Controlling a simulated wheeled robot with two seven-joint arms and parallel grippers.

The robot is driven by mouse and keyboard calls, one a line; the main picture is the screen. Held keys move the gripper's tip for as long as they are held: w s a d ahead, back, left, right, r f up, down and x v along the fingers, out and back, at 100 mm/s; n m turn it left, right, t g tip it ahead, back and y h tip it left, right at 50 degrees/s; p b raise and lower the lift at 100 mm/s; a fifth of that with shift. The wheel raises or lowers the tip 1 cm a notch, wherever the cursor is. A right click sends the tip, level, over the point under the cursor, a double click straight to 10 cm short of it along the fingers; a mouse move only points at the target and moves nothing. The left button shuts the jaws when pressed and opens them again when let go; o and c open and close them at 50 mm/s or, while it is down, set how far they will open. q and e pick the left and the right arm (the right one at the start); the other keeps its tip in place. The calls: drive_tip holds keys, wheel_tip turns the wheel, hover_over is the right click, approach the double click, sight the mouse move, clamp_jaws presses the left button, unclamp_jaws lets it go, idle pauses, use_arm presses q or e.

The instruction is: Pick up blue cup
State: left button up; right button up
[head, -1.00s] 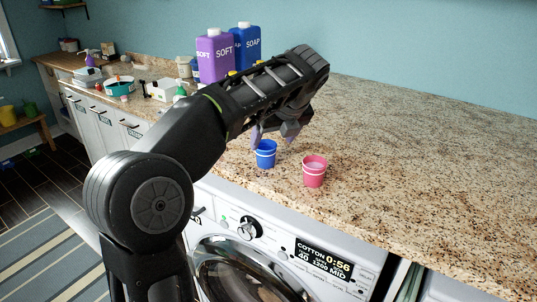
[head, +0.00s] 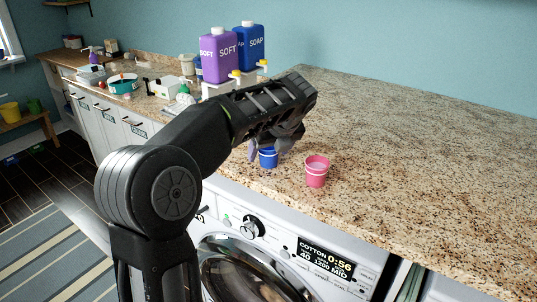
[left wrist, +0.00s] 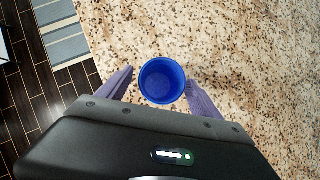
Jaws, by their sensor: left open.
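The blue cup (head: 268,159) stands upright on the granite counter near its front edge, its upper part partly hidden by my gripper in the head view. In the left wrist view the blue cup (left wrist: 162,81) shows from above, empty, between the two purple fingers. My left gripper (head: 264,152) points down over the cup and is open. In the left wrist view the left gripper (left wrist: 158,88) has one finger on each side of the cup; I cannot tell whether either touches it. My right gripper is not in view.
A pink cup (head: 316,172) stands close to the right of the blue cup. Purple (head: 218,55) and blue (head: 249,46) detergent bottles stand behind my arm. A washing machine (head: 260,262) is below the counter. The counter's right side is clear.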

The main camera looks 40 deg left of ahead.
use_arm(q)
drive_tip(key=shift+w+a+f, duration=0.2)
drive_tip(key=shift+a+f, duration=0.05)
drive_tip(key=shift+f, duration=0.25)
drive_tip(key=shift+c, duration=0.4)
drive_tip(key=c, duration=1.3)
